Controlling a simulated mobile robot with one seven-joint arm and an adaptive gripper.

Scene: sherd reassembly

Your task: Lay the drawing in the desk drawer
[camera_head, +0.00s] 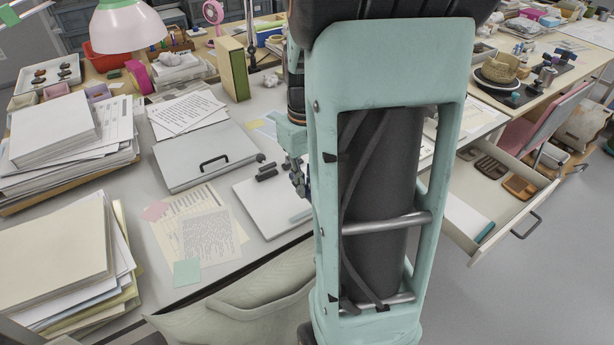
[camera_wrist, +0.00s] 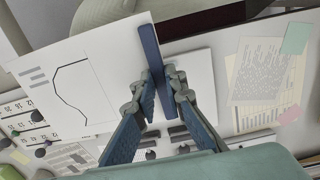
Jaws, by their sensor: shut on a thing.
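The drawing (camera_wrist: 88,80) is a white sheet with a black profile line and grey bars. It shows at the left of the wrist view, with a dark blue strip (camera_wrist: 150,45) along its right edge. My gripper (camera_wrist: 162,78) is shut on this strip, above the desk. In the head view my gripper (camera_head: 299,182) is partly hidden behind my arm, and I cannot make out the drawing there. The desk drawer (camera_head: 478,258) stands pulled open at the right of the head view. It holds brown blocks and a white item with a teal edge.
A white board (camera_head: 262,212) with dark pieces lies on the desk below my gripper. A grey case (camera_head: 205,160), loose papers (camera_head: 200,230) and tall paper stacks (camera_head: 60,250) stand left. A chair (camera_head: 245,310) is at the front. The drawer front has bare space inside.

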